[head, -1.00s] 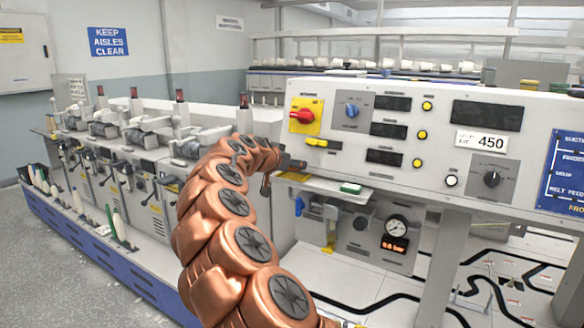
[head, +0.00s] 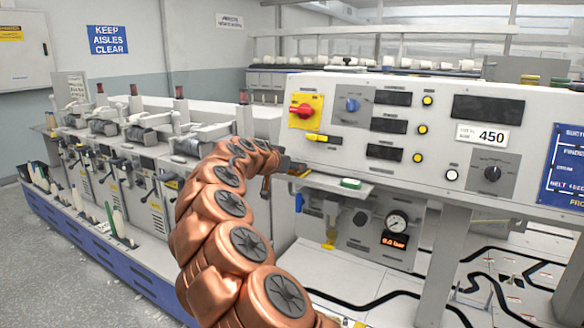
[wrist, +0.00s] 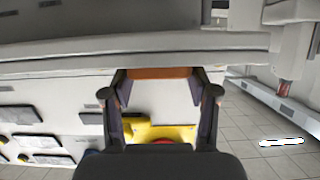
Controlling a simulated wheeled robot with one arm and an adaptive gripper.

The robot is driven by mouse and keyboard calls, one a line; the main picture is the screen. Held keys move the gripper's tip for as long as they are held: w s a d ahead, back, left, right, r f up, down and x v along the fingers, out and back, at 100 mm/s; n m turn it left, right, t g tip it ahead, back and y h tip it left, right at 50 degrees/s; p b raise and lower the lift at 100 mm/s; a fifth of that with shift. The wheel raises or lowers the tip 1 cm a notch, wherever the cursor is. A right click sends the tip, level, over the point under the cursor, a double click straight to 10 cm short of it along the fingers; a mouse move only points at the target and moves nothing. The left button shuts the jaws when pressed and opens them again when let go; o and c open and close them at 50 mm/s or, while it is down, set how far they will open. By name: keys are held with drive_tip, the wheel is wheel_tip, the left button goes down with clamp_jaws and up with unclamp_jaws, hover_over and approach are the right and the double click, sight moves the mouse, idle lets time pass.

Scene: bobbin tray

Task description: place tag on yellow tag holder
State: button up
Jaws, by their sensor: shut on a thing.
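My gripper (head: 292,166) is at the lower left corner of the control panel, just above the small ledge. In the wrist view my gripper (wrist: 161,88) has an orange, flat-edged piece (wrist: 160,72) between its fingertips, which I take for the tag. A bit of orange-yellow (head: 301,173) shows beside the fingers in the head view. A yellow bracket (head: 318,138), probably the yellow tag holder, is on the panel under the red knob, above and right of my gripper. A yellow shape (wrist: 158,132) shows behind the fingers in the wrist view. The tag is apart from the bracket.
The control panel (head: 465,165) carries a red knob on a yellow plate (head: 305,111), several displays and buttons. A grey ledge (head: 335,184) with a green-and-white item (head: 351,183) juts out below it. A gauge (head: 396,222) is underneath. Spinning machines line the left.

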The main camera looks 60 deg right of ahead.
drive_tip(key=shift+f, duration=0.4)
drive_tip(key=o, duration=0.9)
drive_tip(key=shift+s+f, duration=0.1)
drive_tip(key=shift+f, duration=0.25)
drive_tip(key=shift+r, duration=0.1)
drive_tip(key=shift+r+p, duration=0.5)
drive_tip(key=shift+p, duration=0.25)
drive_tip(key=shift+a+r, duration=0.1)
drive_tip(key=shift+a, duration=0.4)
drive_tip(key=b+v, duration=0.1)
drive_tip(key=v, duration=0.4)
drive_tip(key=r+b+v, duration=0.1)
drive_tip(key=v, duration=0.5)
drive_tip(key=shift+r, duration=0.1)
